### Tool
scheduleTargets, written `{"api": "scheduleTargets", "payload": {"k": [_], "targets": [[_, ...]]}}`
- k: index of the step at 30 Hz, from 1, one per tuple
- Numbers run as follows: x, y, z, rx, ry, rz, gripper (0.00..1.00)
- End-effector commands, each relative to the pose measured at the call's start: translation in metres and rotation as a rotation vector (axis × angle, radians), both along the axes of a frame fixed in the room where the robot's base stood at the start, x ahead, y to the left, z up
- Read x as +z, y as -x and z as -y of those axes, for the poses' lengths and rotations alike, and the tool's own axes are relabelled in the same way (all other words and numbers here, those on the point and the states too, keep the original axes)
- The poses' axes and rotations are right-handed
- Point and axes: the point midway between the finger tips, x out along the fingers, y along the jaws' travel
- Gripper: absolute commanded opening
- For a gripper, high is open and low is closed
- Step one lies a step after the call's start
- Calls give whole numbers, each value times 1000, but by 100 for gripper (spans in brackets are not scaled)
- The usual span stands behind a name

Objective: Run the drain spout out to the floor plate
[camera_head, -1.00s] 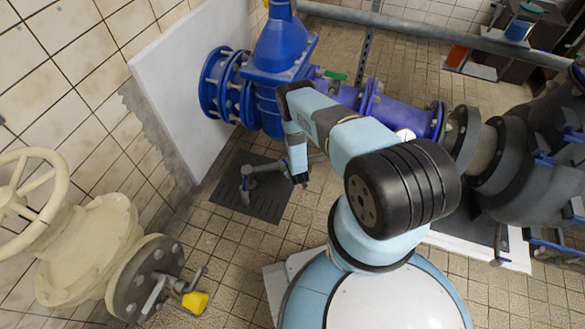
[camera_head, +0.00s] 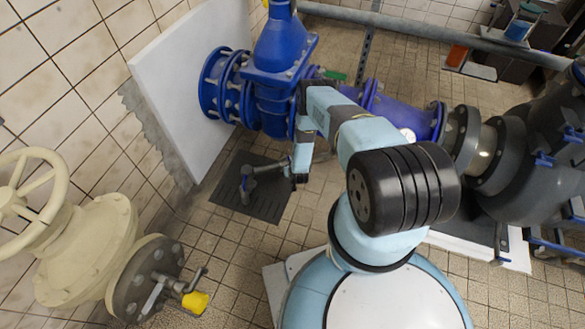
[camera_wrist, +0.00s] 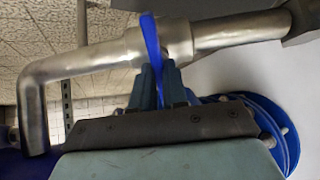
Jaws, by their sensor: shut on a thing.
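The drain spout is a grey metal pipe with a downturned elbow; in the head view its outer end (camera_head: 247,180) hangs over the floor plate. In the wrist view the spout (camera_wrist: 88,63) runs across the picture, bending down at the left. A blue tab (camera_wrist: 150,42) stands at its thicker collar. My gripper (camera_wrist: 160,80) is shut on this tab, with a finger on either side. The floor plate (camera_head: 262,203) is a dark ribbed sheet on the tiles. In the head view my arm hides the spout's inner end and the grip.
A large blue valve (camera_head: 278,60) and blue pipe (camera_head: 375,105) stand behind my arm. A white wall panel (camera_head: 190,80) is at the left. A cream valve (camera_head: 85,250) with a yellow-handled tap (camera_head: 195,302) stands front left. Tiled floor lies open around the plate.

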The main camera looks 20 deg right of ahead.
Motion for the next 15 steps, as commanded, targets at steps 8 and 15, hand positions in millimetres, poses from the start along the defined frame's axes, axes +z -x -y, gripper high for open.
{"api": "scheduleTargets", "payload": {"k": [8,15], "targets": [[-1,2,-5,-5,-14,-5,0],[-1,2,-5,-5,-14,-5,18]]}}
